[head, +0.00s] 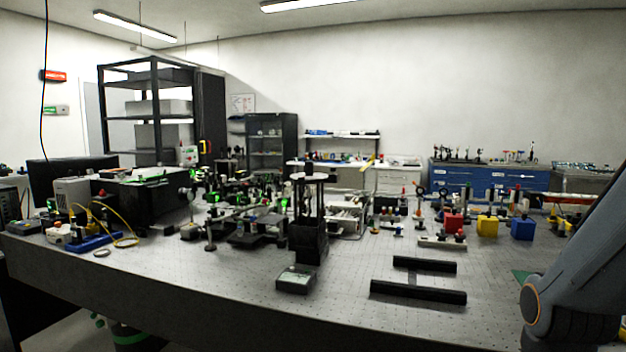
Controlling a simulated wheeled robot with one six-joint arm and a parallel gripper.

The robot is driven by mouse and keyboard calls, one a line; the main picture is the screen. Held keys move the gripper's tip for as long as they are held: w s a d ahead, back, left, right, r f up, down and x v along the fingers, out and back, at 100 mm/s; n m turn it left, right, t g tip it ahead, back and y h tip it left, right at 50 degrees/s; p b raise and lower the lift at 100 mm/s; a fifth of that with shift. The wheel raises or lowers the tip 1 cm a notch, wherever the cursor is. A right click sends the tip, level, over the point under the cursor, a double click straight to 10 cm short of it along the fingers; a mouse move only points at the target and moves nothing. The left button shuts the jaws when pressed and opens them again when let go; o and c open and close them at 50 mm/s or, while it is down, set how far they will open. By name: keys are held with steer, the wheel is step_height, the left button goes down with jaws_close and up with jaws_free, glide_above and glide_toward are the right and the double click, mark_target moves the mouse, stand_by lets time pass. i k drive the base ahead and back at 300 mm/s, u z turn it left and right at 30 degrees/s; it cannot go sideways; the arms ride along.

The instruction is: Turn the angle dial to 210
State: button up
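The angle dial is hard to make out at this size. A pale flat disc (309,177) tops a black upright stand (308,225) near the middle of the bench, and it may be the dial. I cannot read any marks or pointer on it. A small grey box with a light top (296,279) lies on the bench in front of the stand. Part of my arm shows at the right edge. My gripper is outside the picture.
The perforated bench top (215,285) is clear at front left. Two black bars (418,292) lie right of the stand. Red (453,223), yellow (487,227) and blue (522,229) blocks stand at back right. Optics mounts crowd the left and back.

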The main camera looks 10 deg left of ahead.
mark_target(309, 174)
steer(key=u, duration=2.45)
steer(key=i, duration=0.85)
steer(key=z, duration=1.35)
